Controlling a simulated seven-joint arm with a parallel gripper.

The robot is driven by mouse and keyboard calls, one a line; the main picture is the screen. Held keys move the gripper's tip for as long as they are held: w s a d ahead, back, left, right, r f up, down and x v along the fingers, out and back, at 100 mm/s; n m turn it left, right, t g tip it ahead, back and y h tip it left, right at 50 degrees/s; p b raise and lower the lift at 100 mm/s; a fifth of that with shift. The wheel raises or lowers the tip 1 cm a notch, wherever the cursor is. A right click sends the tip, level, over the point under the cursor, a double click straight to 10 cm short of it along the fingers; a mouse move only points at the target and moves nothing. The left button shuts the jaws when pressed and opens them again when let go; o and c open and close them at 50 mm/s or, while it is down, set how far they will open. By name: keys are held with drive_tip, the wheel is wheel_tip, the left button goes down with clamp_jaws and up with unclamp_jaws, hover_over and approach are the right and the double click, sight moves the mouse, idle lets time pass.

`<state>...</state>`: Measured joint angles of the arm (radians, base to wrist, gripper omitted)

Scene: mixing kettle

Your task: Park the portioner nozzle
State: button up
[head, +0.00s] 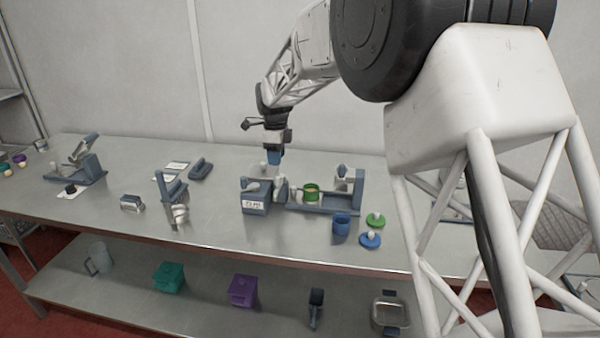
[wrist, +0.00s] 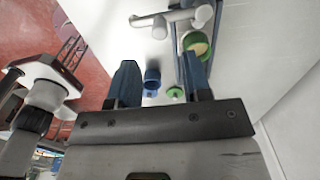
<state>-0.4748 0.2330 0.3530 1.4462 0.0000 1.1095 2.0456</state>
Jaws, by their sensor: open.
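My gripper (head: 274,158) is above the blue-grey portioner unit with a white label (head: 255,203) in the head view. Its two blue fingers stand apart with nothing between them in the wrist view (wrist: 160,78). A pale, pipe-like part, seemingly the nozzle, sits by the unit (head: 280,188), below my gripper. In the wrist view a pale grey T-shaped pipe (wrist: 172,17) lies beyond the fingertips, near the top edge. I cannot tell exactly which piece is the nozzle or where its parking place is.
A green pot (head: 311,192) stands on a blue-grey base right of the unit; it shows in the wrist view (wrist: 196,43). A blue cup (head: 341,224), a green lid (head: 375,220) and a blue lid (head: 370,240) are near the front edge. Left of the unit, the steel table (head: 215,212) has bare room.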

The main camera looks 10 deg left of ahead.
drive_tip(key=shift+r, duration=2.6)
